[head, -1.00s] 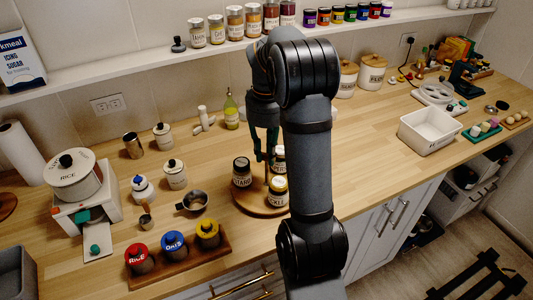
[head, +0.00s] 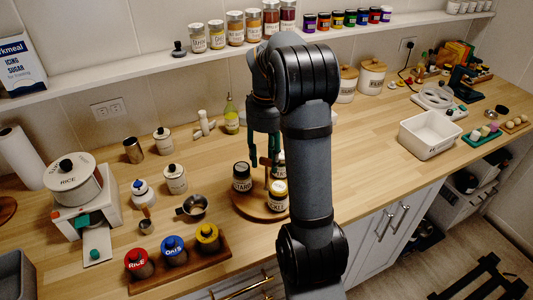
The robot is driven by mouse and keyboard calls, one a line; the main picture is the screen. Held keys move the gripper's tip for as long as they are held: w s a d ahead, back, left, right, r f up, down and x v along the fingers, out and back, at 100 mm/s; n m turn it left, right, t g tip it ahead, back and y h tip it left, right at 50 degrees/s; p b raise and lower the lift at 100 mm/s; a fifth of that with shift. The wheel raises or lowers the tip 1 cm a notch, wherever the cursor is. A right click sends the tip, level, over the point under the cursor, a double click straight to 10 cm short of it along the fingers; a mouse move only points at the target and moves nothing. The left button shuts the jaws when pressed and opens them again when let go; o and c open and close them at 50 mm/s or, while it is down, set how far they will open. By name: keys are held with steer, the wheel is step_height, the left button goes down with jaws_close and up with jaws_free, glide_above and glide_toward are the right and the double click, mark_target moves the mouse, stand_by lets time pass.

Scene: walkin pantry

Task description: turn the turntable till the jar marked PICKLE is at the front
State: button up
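The round wooden turntable (head: 247,207) sits on the counter with a wooden post (head: 267,172) rising at its middle. A dark-lidded jar marked MUSTARD (head: 241,178) stands at its left. Another dark-lidded jar (head: 278,196) stands at the front right; its small label seems to read PICKLE, partly hidden by my arm. A third jar (head: 281,160) is behind it, mostly hidden. My gripper (head: 264,165) points down over the turntable, its two fingers apart on either side of the post's top. Whether they touch the post cannot be told.
A green bottle (head: 231,115) stands behind. A white bin (head: 428,148) is at the right, past clear counter.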

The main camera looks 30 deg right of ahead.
step_height(320, 180, up, 12)
stand_by(0.5)
stand_by(0.3)
step_height(320, 180, down, 12)
steer(key=shift+f, duration=0.1)
stand_by(0.5)
